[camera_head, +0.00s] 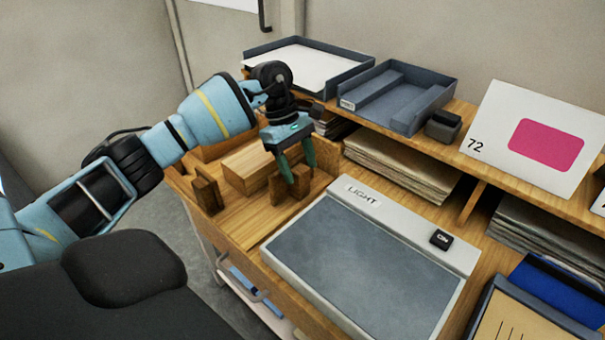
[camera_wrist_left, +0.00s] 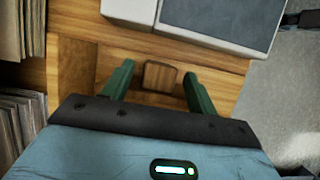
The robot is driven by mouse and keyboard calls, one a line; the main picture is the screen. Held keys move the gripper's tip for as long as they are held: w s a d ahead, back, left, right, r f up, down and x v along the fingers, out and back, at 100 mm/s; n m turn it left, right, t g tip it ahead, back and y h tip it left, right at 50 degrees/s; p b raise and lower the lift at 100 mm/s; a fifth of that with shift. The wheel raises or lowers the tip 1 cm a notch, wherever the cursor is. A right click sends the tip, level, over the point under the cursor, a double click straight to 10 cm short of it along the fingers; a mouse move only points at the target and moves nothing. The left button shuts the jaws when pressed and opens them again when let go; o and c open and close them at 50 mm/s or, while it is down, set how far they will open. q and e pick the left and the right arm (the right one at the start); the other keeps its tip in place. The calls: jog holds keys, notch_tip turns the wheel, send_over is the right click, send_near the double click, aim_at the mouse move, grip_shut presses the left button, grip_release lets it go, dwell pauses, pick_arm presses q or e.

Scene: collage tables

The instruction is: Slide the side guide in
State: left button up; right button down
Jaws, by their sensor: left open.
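A small wooden block with rounded corners, which looks like the side guide (camera_wrist_left: 160,77), stands on a wooden surface in the left wrist view. My left gripper (camera_head: 300,174) is open over the wooden tray at the back left of the table. In the left wrist view its green fingers (camera_wrist_left: 158,72) are on either side of the block, with a gap to each. I cannot tell how far down along it they reach. A thick wooden block (camera_head: 250,165) lies in the tray, left of the gripper, and an upright wooden bracket (camera_head: 206,191) stands at the tray's front left. My right gripper is not in view.
A grey light pad (camera_head: 365,262) lies right of the tray, close to the gripper. Behind are a shelf with paper stacks (camera_head: 400,165), two grey trays (camera_head: 400,95) and a pink-marked card (camera_head: 535,140). The floor is left of the table.

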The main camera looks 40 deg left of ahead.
pick_arm(q)
jog(key=shift+x, duration=1.4)
grip_shut()
